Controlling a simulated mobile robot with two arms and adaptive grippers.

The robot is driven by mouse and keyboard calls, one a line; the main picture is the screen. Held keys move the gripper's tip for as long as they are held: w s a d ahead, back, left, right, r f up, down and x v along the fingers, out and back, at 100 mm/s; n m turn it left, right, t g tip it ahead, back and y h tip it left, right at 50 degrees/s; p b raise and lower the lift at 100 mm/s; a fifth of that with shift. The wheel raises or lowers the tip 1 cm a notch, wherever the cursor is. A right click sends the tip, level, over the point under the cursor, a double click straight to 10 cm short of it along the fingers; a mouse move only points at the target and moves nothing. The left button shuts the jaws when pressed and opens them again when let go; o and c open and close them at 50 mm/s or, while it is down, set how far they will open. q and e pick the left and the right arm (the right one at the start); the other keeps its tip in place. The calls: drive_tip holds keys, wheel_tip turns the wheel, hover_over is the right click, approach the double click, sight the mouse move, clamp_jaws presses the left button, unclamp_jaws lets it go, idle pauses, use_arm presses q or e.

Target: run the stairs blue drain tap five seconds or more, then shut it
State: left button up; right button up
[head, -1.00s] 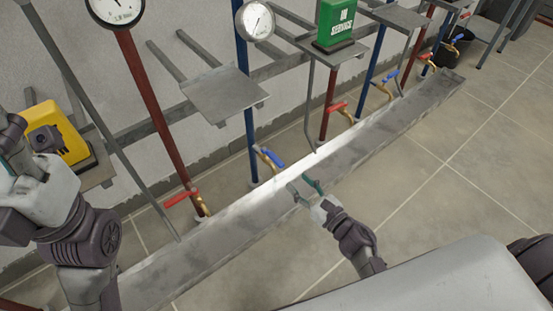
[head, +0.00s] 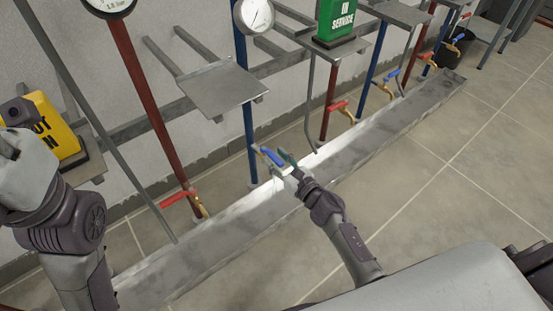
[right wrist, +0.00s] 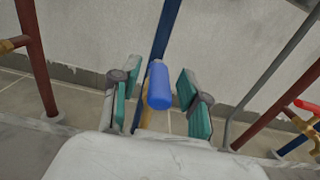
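A tap with a blue handle (head: 268,156) sits low on a blue pipe (head: 248,130), above the long metal trough. In the right wrist view the blue handle (right wrist: 159,88) stands between the teal finger pads of my right gripper (right wrist: 158,102). The pads are apart, with visible gaps on both sides of the handle. My right gripper (head: 280,165) is open at this tap in the head view and hides part of its body. My left arm is at the left edge; its fingers do not show. No label naming the stairs is readable.
The trough (head: 225,232) runs under several red and blue taps. A red-handled tap (head: 180,197) is to the left. A metal shelf (head: 215,88) juts out above the blue tap.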

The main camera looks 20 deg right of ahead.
clamp_jaws()
